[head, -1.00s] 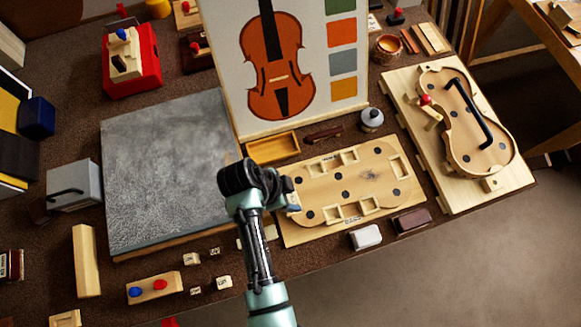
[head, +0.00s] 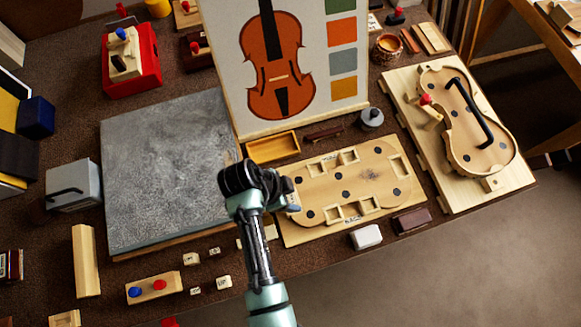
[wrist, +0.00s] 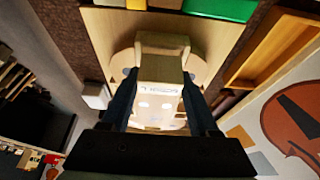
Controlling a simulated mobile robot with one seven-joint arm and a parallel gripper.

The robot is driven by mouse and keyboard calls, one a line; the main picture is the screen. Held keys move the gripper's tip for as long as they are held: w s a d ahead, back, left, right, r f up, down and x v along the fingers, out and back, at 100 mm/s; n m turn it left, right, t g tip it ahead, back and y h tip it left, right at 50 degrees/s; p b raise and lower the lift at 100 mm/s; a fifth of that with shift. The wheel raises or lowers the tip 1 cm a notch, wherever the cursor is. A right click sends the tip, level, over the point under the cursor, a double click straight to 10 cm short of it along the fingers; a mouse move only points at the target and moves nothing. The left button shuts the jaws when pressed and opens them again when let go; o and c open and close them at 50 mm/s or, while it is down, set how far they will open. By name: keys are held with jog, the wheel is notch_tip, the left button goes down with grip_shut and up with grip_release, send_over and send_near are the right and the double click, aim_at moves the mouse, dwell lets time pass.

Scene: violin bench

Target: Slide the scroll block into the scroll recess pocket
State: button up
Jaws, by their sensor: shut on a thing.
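My gripper (head: 291,197) is at the left end of the pale wooden mould board (head: 292,232) in the head view. In the wrist view its two dark fingers (wrist: 158,88) are shut on the sides of a pale wooden block with dark lettering, the scroll block (wrist: 160,98). The block is low over the board's end, close to a raised wooden pocket frame (wrist: 163,42), apparently the scroll recess pocket. I cannot tell whether the block touches the board or has entered the pocket.
A grey slab (head: 165,170) lies left of my arm. An ochre tray (head: 272,147) and a violin picture panel (head: 345,45) stand behind the board. A white block (head: 366,237) and dark block (head: 411,220) lie in front. A second violin-shaped board (head: 440,190) is to the right.

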jog(key=shift+f+b, duration=0.55)
jog(key=shift+f, duration=0.25)
jog(key=o, duration=1.4)
jog(key=shift+r, duration=0.1)
jog(key=v, duration=1.2)
jog(key=shift+a+r, duration=0.15)
jog(key=shift+r, duration=0.25)
